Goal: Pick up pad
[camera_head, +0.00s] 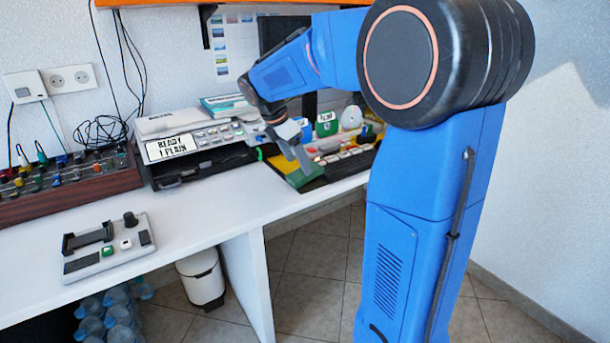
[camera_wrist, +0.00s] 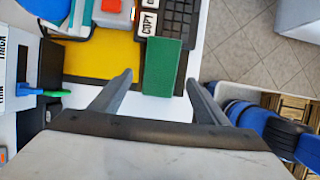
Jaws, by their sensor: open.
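A green rectangular pad (camera_wrist: 163,66) lies at the desk's front edge, partly beside a yellow sheet (camera_wrist: 100,52) and next to a black keyboard (camera_wrist: 180,18). In the wrist view my gripper (camera_wrist: 159,80) is open, with one finger on each side of the pad's near part. The fingers do not visibly touch it, and I cannot tell how high they are above it. In the head view my gripper (camera_head: 303,164) points down at the green and yellow patch on the desk, and partly hides it.
A printer-like device with a "READY 1 PLAIN" sign (camera_head: 171,147) stands to the left. A small control box (camera_head: 108,246) lies at the front left of the white desk. A white bin (camera_head: 202,278) stands below on the tiled floor. The desk's middle is clear.

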